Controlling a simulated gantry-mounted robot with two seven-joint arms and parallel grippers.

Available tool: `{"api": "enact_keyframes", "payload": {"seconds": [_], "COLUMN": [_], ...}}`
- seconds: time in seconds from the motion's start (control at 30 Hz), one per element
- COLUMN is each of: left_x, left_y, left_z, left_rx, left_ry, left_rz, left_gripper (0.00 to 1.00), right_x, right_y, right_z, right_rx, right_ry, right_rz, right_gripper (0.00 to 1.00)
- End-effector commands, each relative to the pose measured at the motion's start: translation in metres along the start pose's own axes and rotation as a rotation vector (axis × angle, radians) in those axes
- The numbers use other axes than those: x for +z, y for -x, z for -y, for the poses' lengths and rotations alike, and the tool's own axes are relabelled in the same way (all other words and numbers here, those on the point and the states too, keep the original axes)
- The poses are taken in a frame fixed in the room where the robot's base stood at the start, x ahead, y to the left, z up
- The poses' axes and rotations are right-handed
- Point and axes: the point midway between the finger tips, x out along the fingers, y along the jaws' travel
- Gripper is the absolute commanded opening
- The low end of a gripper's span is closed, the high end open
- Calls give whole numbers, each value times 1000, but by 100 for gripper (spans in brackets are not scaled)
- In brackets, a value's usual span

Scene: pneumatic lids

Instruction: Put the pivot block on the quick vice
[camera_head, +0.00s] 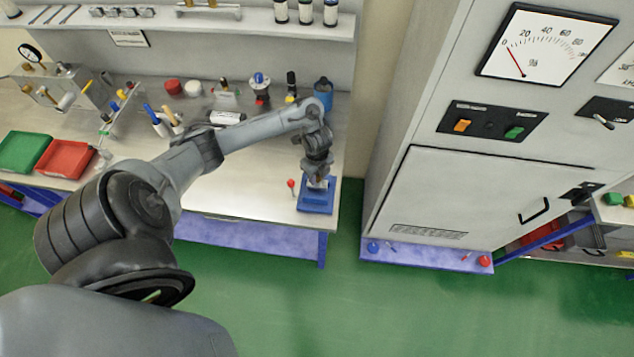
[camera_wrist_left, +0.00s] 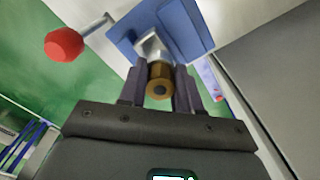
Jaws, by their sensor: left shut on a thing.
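The quick vice is a blue base (camera_head: 315,203) with a red-knobbed lever, at the right front corner of the workbench. In the left wrist view the blue vice (camera_wrist_left: 185,30) fills the top, with its red knob (camera_wrist_left: 64,44) at the left. My left gripper (camera_head: 318,176) points down right over the vice. It is shut on the pivot block (camera_wrist_left: 160,82), a brass-coloured piece with a round hole in its end. A silvery part sits just beyond the block at the vice; whether the two touch I cannot tell. My right gripper is not in view.
The workbench (camera_head: 240,185) holds a green tray (camera_head: 24,152), a red tray (camera_head: 66,159) and several tools and bottles along the back. A tall grey cabinet (camera_head: 455,195) stands to the right, across a gap of green floor.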

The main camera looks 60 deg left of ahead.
Motion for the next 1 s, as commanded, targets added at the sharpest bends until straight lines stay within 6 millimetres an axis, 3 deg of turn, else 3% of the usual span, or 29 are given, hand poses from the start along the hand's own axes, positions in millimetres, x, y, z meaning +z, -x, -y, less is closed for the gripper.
{"api": "enact_keyframes", "payload": {"seconds": [0.4, 0.83, 0.87, 1.0], "left_x": [1, 1, 1, 1], "left_y": [-38, -43, -44, -43], "left_z": [1, 1, 1, 1], "left_rx": [0, -1, 0, 0], "left_ry": [1, 0, 0, 0], "left_rz": [-1, 1, 1, 1], "left_gripper": [0, 0, 34, 56], "right_x": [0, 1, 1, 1], "right_y": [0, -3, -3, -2], "right_z": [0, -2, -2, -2], "right_rx": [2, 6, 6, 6], "right_ry": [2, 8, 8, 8], "right_rz": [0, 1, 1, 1], "right_gripper": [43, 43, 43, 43]}}
